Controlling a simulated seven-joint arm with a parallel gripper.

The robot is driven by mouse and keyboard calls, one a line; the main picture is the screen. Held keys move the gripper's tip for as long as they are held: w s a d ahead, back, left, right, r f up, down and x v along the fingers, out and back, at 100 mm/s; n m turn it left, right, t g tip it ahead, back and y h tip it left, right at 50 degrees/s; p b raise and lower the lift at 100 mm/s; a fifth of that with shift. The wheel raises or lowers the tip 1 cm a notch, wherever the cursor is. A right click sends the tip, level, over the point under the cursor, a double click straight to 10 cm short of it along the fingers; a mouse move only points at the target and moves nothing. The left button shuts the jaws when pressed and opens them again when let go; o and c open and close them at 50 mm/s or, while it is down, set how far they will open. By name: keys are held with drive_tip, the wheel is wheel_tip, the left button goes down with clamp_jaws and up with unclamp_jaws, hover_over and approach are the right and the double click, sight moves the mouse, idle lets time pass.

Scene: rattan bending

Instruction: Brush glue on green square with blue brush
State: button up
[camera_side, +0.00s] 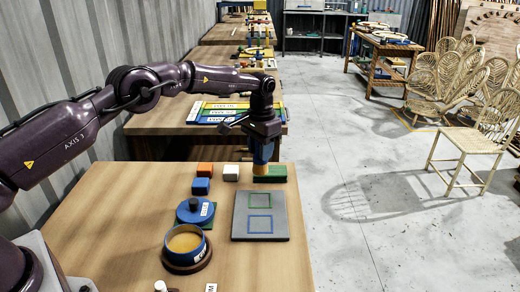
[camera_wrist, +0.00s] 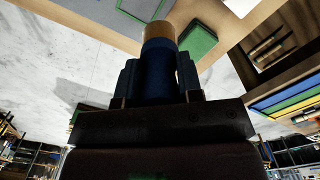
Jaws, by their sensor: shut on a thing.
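My gripper (camera_side: 262,140) is shut on the blue brush (camera_side: 263,153), which points down with its tan bristles lowest. The brush also fills the middle of the wrist view (camera_wrist: 160,72). Its tip is at the green block, beyond the far edge of the grey board (camera_side: 240,226); I cannot tell whether it touches the block. The board bears a green square outline (camera_side: 259,193) on its far half and a blue square outline (camera_side: 259,217) nearer. The blue glue pot (camera_side: 204,250) stands open with amber glue (camera_side: 185,242) inside, left of the board.
A blue round lid with a knob (camera_side: 194,205) lies behind the pot. The wooden table (camera_side: 110,225) has free room at left.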

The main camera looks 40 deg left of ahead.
sight(260, 171)
drive_tip(key=shift+f, duration=3.05)
drive_tip(key=shift+s+d+f, duration=0.25)
drive_tip(key=shift+d+f, duration=0.05)
drive_tip(key=shift+f, duration=0.35)
drive_tip(key=shift+s+d, duration=2.05)
drive_tip(key=shift+s, duration=0.1)
drive_tip(key=shift+w+a, duration=2.25)
drive_tip(key=shift+w+a+r, duration=0.15)
drive_tip(key=shift+w, duration=0.05)
drive_tip(key=shift+r, duration=3.9)
